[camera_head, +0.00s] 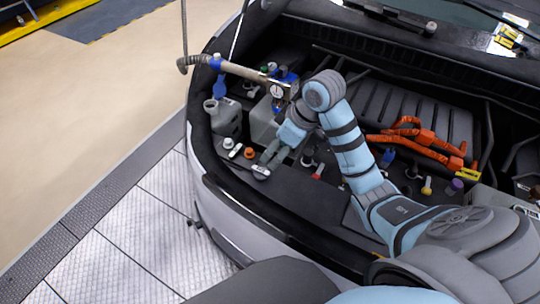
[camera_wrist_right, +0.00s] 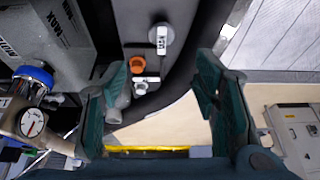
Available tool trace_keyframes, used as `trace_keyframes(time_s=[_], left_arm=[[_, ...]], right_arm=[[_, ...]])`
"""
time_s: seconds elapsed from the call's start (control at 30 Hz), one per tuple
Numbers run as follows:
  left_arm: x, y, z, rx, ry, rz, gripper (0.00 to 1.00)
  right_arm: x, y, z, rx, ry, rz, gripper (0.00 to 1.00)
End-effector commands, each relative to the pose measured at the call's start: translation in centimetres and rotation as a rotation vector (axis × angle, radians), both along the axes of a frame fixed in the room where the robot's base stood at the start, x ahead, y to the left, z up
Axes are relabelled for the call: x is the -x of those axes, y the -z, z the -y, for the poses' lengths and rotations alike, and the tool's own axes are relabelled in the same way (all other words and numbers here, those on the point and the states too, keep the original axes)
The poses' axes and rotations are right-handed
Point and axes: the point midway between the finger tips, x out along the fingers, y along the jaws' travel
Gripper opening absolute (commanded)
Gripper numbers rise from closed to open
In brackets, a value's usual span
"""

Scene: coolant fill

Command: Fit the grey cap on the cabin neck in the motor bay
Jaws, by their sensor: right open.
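My right gripper (camera_head: 271,157) is over the front-left part of the motor bay, its jaws parted and empty; in the wrist view its two fingers (camera_wrist_right: 163,75) stand wide apart. A round dark grey piece with a white label (camera_wrist_right: 160,36) lies on the bay's front ledge, beyond the fingertips; it also shows beside the fingertips in the head view (camera_head: 261,172). I cannot tell whether it is the grey cap or a neck. An orange cap (camera_head: 249,153) stands close by, also in the wrist view (camera_wrist_right: 137,65). I cannot single out the cabin neck. My left gripper is not in view.
A grey jug (camera_head: 222,117) stands at the bay's left edge. A hose with a round gauge (camera_head: 277,91) reaches in above a blue fitting. Orange cables (camera_head: 420,137) lie at right. Small coloured caps and a red-handled piece (camera_head: 318,171) stand along the front ledge.

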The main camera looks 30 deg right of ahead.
Motion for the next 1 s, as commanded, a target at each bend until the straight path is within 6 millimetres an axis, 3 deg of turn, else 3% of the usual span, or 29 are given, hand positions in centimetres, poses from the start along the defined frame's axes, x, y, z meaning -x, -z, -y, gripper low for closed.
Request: trace_keyframes(time_s=[0.2,0.43,0.7,0.97,1.0], left_arm=[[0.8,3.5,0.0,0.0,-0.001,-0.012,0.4],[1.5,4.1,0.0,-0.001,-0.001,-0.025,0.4],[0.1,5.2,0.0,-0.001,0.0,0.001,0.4],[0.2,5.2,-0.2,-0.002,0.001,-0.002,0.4],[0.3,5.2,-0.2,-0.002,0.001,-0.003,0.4]], right_arm=[[-1.0,4.7,-0.6,0.0,0.012,-0.007,0.58],[-2.2,8.5,-0.9,0.002,0.024,-0.006,0.58],[-4.3,12.6,-2.2,0.002,0.021,-0.006,0.58],[-4.6,13.0,-2.3,0.004,0.019,-0.003,0.58],[-4.6,13.0,-2.3,0.004,0.019,-0.003,0.53]])
